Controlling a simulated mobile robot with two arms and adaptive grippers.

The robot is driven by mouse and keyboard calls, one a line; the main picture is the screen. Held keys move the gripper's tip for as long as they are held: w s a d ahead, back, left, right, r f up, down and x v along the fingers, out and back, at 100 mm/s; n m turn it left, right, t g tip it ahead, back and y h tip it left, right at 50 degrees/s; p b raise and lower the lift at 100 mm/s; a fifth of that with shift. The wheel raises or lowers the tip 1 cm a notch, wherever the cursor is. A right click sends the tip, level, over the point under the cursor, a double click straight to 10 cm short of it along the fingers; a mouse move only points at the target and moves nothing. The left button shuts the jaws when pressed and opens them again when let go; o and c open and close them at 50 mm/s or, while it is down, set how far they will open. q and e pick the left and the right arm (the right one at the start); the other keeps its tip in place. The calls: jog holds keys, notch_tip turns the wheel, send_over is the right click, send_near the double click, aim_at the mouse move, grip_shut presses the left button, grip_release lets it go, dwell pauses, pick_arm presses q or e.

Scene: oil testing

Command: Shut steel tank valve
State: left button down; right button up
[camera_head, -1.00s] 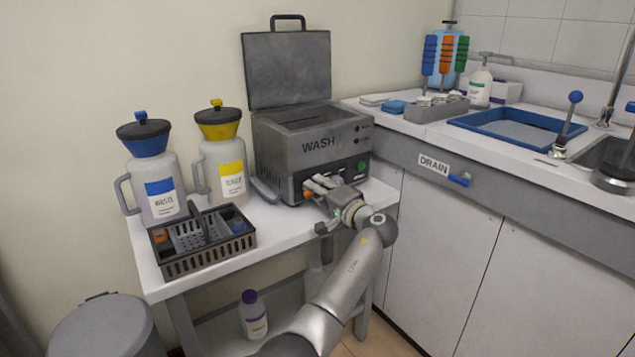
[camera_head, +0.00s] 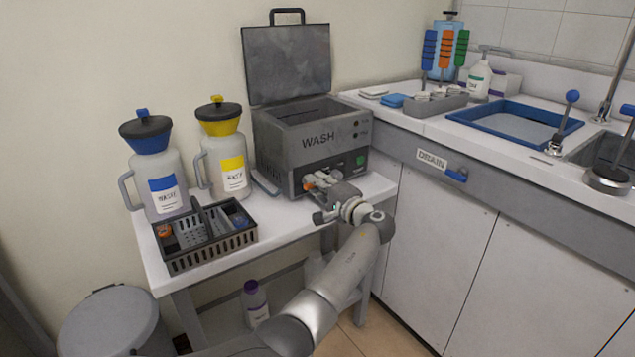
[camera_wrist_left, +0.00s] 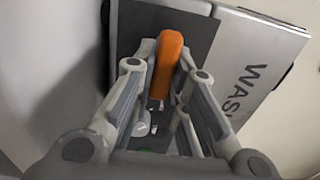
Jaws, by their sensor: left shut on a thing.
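The steel tank (camera_head: 310,140), marked WASH, stands on the white side table with its lid (camera_head: 287,66) raised. Its valve has an orange handle (camera_head: 308,187) low on the tank's front panel. My left gripper (camera_head: 318,183) is at that front panel, shut on the orange handle. The left wrist view shows the orange handle (camera_wrist_left: 167,62) between the two fingers of the left gripper (camera_wrist_left: 165,85), with the WASH lettering to the right. The fingers hide part of the valve body. My right gripper is not in view.
A dark basket (camera_head: 212,240) and two jugs with blue (camera_head: 160,183) and yellow (camera_head: 228,167) labels stand left of the tank. A bottle (camera_head: 255,303) stands below the table. The sink counter (camera_head: 440,132) with a blue DRAIN handle (camera_head: 456,174) is at right.

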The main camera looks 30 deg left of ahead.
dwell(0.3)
pick_arm(q)
jog(key=c, duration=1.4)
grip_release()
jog(key=shift+c, duration=0.2)
jog(key=shift+d, duration=0.15)
jog(key=v, duration=1.2)
jog(key=shift+f, duration=0.1)
